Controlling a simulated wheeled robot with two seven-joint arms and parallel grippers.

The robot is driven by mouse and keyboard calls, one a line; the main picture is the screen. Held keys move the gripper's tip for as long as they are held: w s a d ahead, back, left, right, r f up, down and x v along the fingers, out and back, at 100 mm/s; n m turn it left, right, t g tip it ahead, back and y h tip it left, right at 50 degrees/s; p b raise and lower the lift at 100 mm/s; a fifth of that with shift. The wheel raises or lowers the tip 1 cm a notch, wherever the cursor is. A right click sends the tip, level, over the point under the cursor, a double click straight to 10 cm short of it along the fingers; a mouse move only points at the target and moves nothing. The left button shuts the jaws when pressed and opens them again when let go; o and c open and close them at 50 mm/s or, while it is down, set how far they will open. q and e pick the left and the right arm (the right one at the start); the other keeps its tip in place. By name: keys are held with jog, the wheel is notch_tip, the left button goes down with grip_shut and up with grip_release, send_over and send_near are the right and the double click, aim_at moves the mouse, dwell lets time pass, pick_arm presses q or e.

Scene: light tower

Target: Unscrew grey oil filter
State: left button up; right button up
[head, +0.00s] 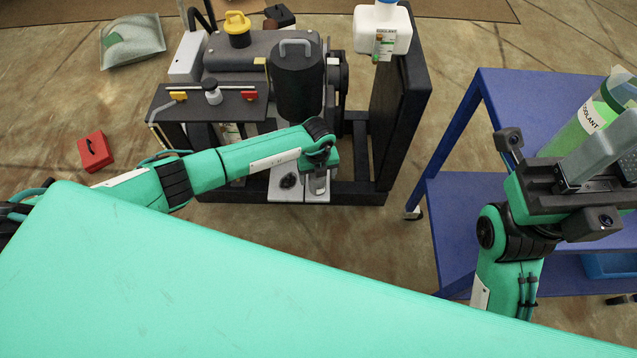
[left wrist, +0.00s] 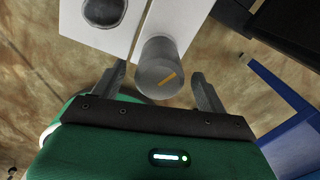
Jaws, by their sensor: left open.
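My left gripper (left wrist: 159,80) is open, one finger on each side of the filter, with a visible gap on both sides. In the head view my left gripper (head: 319,172) is at the front of the engine (head: 250,75), and the arm hides much of that area. My right gripper (head: 597,165) is at the right over the blue cart; whether its fingers are closed is unclear.
The blue cart (head: 508,85) carries a green coolant container (head: 585,125) close to my right gripper. A white coolant jug (head: 383,30) stands on the engine's dark frame (head: 405,90). A red box (head: 95,151) lies on the floor at left.

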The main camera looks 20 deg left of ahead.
pick_arm(q)
jog(key=m, duration=0.2)
jog(key=shift+m, duration=0.3)
jog(key=m+b, duration=0.1)
jog(key=m, duration=0.2)
jog(key=shift+f+m, duration=0.1)
jog(key=shift+m, duration=0.2)
jog(key=shift+m+b, duration=0.4)
jog(key=shift+m, duration=0.4)
jog(key=m+b, duration=0.1)
jog(key=m, duration=0.2)
jog(key=shift+a, duration=0.1)
jog(key=shift+m+b, duration=0.35)
jog(key=shift+m, duration=0.75)
jog(key=m+b, duration=0.1)
jog(key=m, duration=0.2)
jog(key=shift+m+b, duration=0.3)
jog(key=shift+m, duration=0.8)
jog(key=m+b, duration=0.2)
jog(key=shift+m, duration=0.4)
jog(key=shift+m+b, duration=0.3)
jog(key=shift+m, duration=0.8)
jog(key=m+b, duration=0.2)
jog(key=m, duration=0.1)
jog(key=shift+m, duration=1.1)
